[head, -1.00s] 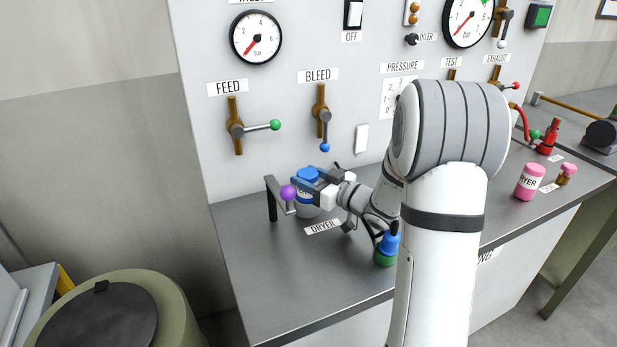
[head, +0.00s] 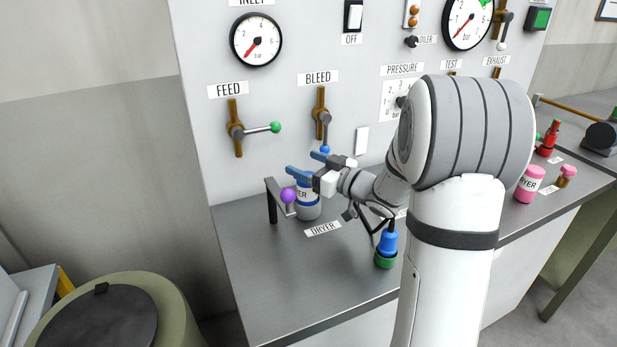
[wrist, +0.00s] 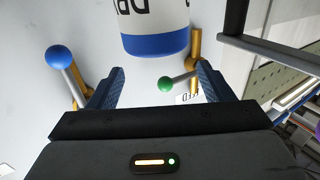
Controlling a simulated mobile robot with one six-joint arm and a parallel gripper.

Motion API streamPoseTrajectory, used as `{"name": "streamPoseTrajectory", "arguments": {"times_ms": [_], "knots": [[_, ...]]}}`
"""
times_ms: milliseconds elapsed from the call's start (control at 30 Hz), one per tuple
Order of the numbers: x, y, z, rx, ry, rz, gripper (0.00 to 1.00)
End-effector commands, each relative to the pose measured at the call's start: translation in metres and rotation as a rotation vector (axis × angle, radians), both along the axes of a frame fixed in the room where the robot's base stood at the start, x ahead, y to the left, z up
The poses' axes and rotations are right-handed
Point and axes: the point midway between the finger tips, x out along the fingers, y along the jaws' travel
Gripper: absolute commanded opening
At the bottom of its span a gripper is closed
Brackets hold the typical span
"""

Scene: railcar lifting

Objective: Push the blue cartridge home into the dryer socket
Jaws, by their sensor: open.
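The blue cartridge (head: 304,197), white-labelled with blue bands, stands upright in the grey dryer socket (head: 308,212) behind the DRYER label. How deep it sits cannot be told. In the wrist view the cartridge (wrist: 155,43) is at the top centre, its blue end facing my gripper. My gripper (head: 305,164) is open, its blue fingers just above the cartridge's top and partly hiding it. In the wrist view my gripper (wrist: 160,75) holds nothing between its spread fingers, and the cartridge appears beyond the tips.
A purple ball handle (head: 288,195) on a dark bracket stands beside the socket at left. The bleed lever's blue knob (head: 325,149) is close behind my fingers. A blue bottle on a green base (head: 387,243) stands below my wrist. The bench front left is clear.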

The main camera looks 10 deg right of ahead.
Motion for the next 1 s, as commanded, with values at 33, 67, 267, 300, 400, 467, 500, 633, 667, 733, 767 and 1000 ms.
{"name": "streamPoseTrajectory", "arguments": {"times_ms": [33, 67, 267, 300, 400, 467, 500, 633, 667, 733, 767, 1000], "knots": [[0.0, 0.0, 0.013, -0.003, -0.005, 0.0, 0.74], [0.0, 0.0, 0.019, -0.003, -0.005, 0.0, 0.74], [0.0, 0.001, 0.047, -0.001, -0.002, 0.0, 0.74], [0.0, 0.001, 0.05, 0.0, -0.001, 0.0, 0.74], [0.0, 0.0, 0.054, -0.001, -0.001, 0.0, 0.74], [0.0, 0.0, 0.055, 0.0, 0.0, 0.0, 0.74], [0.0, 0.0, 0.055, 0.0, 0.0, 0.0, 0.74], [0.0, 0.0, 0.055, 0.0, 0.0, 0.0, 0.74], [0.0, 0.0, 0.055, 0.0, 0.0, 0.0, 0.74], [0.0, 0.0, 0.054, 0.0, 0.0, 0.0, 0.74], [0.0, 0.0, 0.054, 0.0, 0.0, 0.0, 0.74], [0.002, -0.012, 0.065, -0.098, 0.044, -0.218, 0.74]]}}
